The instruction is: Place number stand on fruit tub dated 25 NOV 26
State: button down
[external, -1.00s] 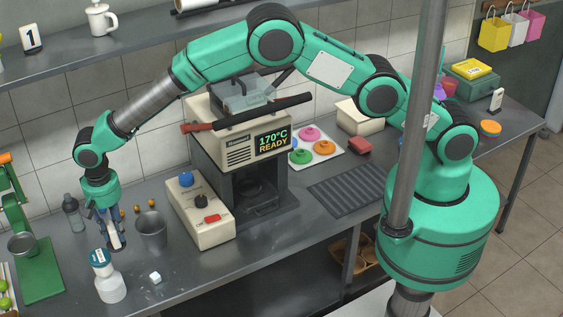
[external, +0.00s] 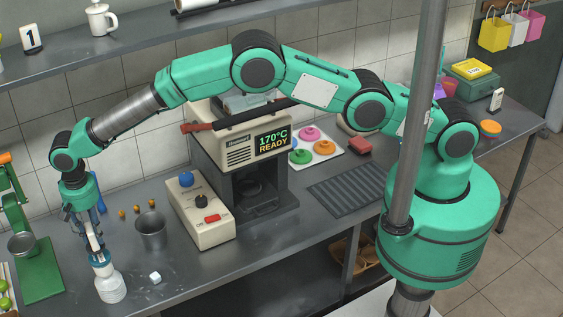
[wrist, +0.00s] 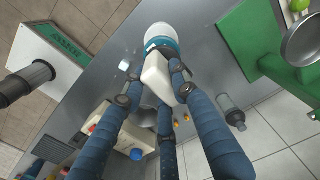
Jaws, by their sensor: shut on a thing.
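My gripper (external: 95,245) points down at the left of the counter, its dark blue fingers shut on a white block-like stand. The stand also shows between the fingers in the wrist view (wrist: 156,75); no number can be read on it. A white tub (external: 111,288) with a blue band stands right under the gripper, and it shows just past the held stand in the wrist view (wrist: 161,33). The stand's lower end overlaps the tub's top; I cannot tell whether they touch. The tub's date cannot be read.
A metal cup (external: 151,232) and a small white cube (external: 155,278) are right of the tub. A green press (external: 40,270) stands left. A stand marked 1 (external: 31,38) is on the shelf. The cream control box (external: 200,210) stands further right.

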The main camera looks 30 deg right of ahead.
aim_at(96, 240)
jog(key=shift+f+p, duration=0.35)
jog(key=shift+f, duration=1.4)
jog(key=shift+f, duration=0.1)
jog(key=c, duration=1.4)
grip_release()
jog(key=shift+o, duration=0.2)
notch_tip(96, 240, up, 12)
jog(key=shift+r+b, duration=0.1)
jog(key=shift+b, duration=0.6)
